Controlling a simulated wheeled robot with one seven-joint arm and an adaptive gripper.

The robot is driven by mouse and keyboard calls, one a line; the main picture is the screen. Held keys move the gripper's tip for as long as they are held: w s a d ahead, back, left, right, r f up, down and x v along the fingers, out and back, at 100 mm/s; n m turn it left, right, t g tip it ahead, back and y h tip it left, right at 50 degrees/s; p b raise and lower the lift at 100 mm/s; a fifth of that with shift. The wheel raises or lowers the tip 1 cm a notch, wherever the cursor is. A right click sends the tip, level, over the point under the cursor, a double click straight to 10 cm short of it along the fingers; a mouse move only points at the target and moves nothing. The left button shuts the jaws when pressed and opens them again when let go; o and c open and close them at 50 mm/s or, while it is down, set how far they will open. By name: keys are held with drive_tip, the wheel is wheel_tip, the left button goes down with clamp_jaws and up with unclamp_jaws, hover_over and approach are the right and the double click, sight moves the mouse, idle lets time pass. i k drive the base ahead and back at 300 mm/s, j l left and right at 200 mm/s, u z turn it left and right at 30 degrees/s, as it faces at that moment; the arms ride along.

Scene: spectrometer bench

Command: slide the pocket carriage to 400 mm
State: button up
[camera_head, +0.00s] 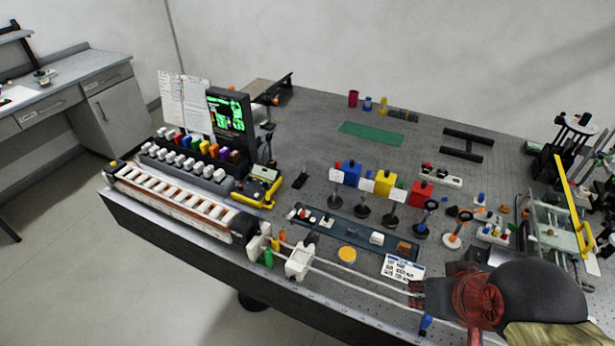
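A white block-shaped carriage (299,262), which looks like the pocket carriage, sits near the left end of two pale parallel rails (350,283) along the bench's front edge. The rails run right and pass beneath my arm. I cannot read any millimetre scale at this size. My gripper (416,294) is low over the right part of the rails, well to the right of the carriage and apart from it. Its fingers are small and dark, and my own arm covers much of it, so I cannot tell whether it is open.
A long tray of white compartments (175,202) lies left of the rails. A green bottle-like piece (268,258) stands by the carriage. Behind the rails are a yellow disc (347,254), a printed card (402,268) and a dark strip with small parts (350,232). Optics on posts stand farther back.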

sight(301, 256)
drive_tip(key=i+u, duration=0.1)
drive_tip(key=u, duration=0.3)
drive_tip(key=i+j+u, duration=0.1)
drive_tip(key=u, duration=0.25)
